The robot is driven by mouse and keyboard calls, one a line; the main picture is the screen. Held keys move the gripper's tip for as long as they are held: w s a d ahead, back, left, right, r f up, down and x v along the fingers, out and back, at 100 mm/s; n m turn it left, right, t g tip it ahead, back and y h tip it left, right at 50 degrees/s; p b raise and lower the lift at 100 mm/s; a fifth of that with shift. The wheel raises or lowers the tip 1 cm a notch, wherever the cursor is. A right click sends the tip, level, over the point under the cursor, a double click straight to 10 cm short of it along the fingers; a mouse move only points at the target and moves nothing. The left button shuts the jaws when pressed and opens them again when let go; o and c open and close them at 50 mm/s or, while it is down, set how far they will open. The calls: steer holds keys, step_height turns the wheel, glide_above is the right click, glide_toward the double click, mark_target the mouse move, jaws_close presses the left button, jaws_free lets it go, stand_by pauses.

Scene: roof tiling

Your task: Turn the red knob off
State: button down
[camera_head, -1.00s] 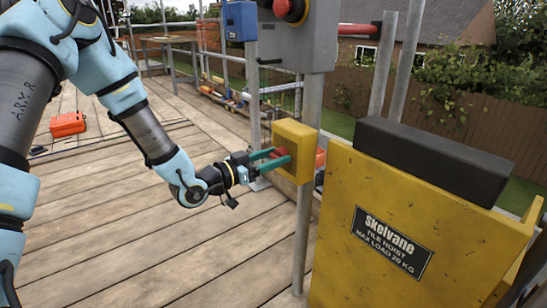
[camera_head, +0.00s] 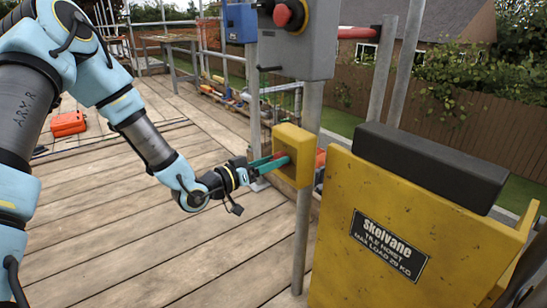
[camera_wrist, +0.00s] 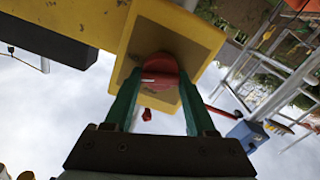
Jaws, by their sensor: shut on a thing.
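The red knob (camera_wrist: 162,68) sits on the face of a yellow box (camera_wrist: 188,40), between the two green fingers of my gripper (camera_wrist: 158,88). The fingers are shut on its sides. In the head view the yellow box (camera_head: 294,168) is fixed to a grey upright pole. My gripper (camera_head: 277,161) reaches its left face there, and the fingers hide most of the knob. A pale mark shows on the knob's near edge in the wrist view.
A grey control box with a red button (camera_head: 283,15) hangs above the yellow box. A yellow tile hoist (camera_head: 370,240) with a black pad (camera_head: 435,165) stands close on the right. A red case (camera_head: 68,124) lies on the planks at the left. The deck between is clear.

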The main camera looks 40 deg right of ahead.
steer(key=shift+w+f+n+p, duration=0.15)
steer(key=shift+n+p, duration=1.1)
steer(key=shift+n, duration=2.25)
steer(key=shift+w+f+n+p, duration=0.1)
steer(key=shift+n+p, duration=1.15)
steer(key=shift+n, duration=2.25)
steer(key=shift+s, duration=0.1)
steer(key=shift+c, duration=1.1)
jaws_free()
steer(key=shift+a, duration=0.1)
steer(key=a, duration=1)
steer(key=shift+w+a, duration=0.3)
steer(key=shift+w, duration=0.05)
